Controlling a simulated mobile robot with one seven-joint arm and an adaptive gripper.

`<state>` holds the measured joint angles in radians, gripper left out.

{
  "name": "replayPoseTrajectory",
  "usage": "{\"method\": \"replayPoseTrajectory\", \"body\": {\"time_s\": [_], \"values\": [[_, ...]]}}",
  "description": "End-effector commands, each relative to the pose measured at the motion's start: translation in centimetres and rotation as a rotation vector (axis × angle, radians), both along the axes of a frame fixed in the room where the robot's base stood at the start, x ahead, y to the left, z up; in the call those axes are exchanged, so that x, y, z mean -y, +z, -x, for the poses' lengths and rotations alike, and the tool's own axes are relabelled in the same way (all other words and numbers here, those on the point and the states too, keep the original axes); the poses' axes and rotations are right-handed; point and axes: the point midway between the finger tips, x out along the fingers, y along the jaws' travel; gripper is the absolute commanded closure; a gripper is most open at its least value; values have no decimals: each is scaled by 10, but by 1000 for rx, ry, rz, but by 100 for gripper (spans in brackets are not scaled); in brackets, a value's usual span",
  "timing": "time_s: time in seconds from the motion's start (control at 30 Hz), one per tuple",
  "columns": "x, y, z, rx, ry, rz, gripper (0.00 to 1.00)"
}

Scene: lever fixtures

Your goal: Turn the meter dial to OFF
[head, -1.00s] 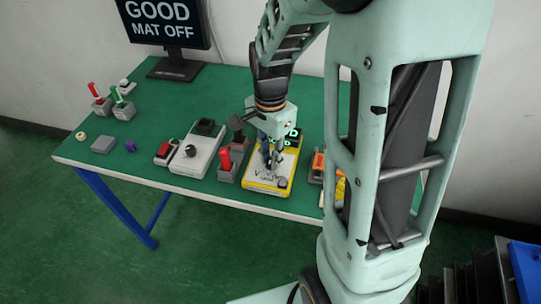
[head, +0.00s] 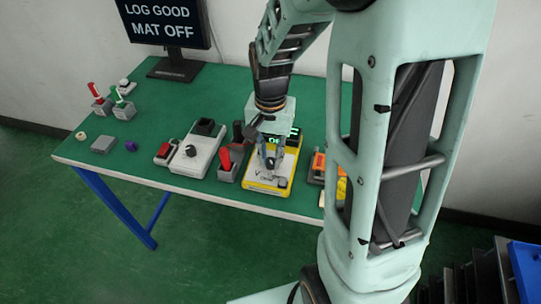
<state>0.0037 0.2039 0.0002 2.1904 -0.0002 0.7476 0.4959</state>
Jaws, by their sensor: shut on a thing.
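The meter is a yellow-edged box with a pale face (head: 262,183), lying on the green table right of the middle. Its dark display (head: 295,134) shows bright green characters, partly hidden by my gripper. My gripper (head: 270,168) points down over the meter's face, its fingers shut on the dial. The dial itself is mostly hidden between the fingers, so I cannot read where its pointer stands.
A red-handled lever fixture (head: 228,168) stands close left of the meter. A pale box with a black knob (head: 197,153) lies further left. An orange-topped fixture (head: 317,163) is to the right, partly behind my arm. A monitor (head: 165,22) reads "LOG GOOD MAT OFF".

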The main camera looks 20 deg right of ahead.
Motion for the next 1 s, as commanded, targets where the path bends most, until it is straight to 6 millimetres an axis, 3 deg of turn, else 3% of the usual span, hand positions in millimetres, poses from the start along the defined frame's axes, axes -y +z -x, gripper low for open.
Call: {"method": "replayPoseTrajectory", "body": {"time_s": [0.4,1.0], "values": [[0,1,0,1,215,-1,100],[0,1,-1,2,255,0,100]]}}
